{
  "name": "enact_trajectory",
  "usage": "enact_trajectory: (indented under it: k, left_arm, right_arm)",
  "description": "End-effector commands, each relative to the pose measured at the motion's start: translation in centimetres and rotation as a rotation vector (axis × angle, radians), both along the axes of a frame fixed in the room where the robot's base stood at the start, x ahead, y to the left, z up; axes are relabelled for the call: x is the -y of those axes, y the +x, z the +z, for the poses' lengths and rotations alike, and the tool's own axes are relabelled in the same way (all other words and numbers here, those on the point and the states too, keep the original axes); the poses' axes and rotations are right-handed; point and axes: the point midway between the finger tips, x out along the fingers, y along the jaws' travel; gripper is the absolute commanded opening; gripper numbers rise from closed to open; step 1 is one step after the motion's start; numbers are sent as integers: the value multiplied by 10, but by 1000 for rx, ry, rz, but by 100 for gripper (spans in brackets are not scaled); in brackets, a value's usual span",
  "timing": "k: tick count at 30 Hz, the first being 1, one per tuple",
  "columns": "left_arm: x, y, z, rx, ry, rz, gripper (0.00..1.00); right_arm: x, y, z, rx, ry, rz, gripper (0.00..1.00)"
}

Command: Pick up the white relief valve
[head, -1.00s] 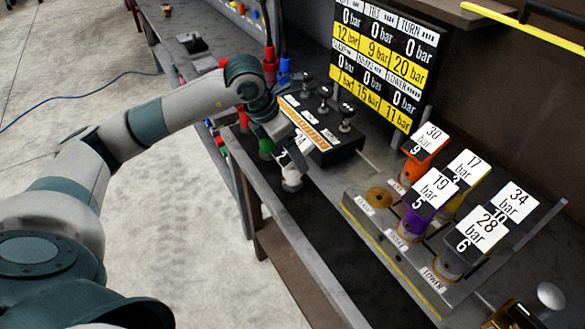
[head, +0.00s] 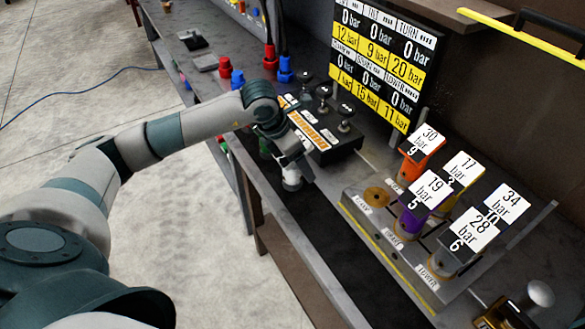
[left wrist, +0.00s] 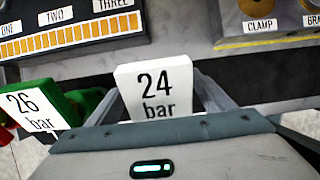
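The white relief valve (head: 291,182) stands on the dark strip along the bench's front edge, below my left gripper (head: 290,164). In the left wrist view its white tag, reading 24 bar (left wrist: 155,90), sits between the two fingers of my left gripper (left wrist: 160,92). The fingers are apart, one on each side of the tag, with a small gap visible at the right. The tag hides the valve body and the fingertips' contact, if any. My right gripper is out of view.
A green valve tagged 26 bar (left wrist: 35,108) stands close on the left. A black control box (head: 325,135) is just behind. The positioner plate (head: 385,262), with several tagged valves, is to the right. A pressure board (head: 380,65) stands behind.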

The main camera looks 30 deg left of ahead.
Motion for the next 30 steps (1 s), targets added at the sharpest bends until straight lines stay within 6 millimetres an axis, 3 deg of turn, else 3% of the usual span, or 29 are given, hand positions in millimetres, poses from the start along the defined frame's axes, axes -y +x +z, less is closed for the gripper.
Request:
enact_trajectory:
  k: [1,9,23,30]
  left_arm:
    - [0,0,0,0,0,0,65]
    - [0,0,0,0,0,0,1]
    - [0,2,9,7,-1,1,1]
    - [0,2,32,9,-3,0,1]
  right_arm:
    - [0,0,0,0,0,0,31]
    - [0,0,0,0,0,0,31]
    - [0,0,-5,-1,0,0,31]
    - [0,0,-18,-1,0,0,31]
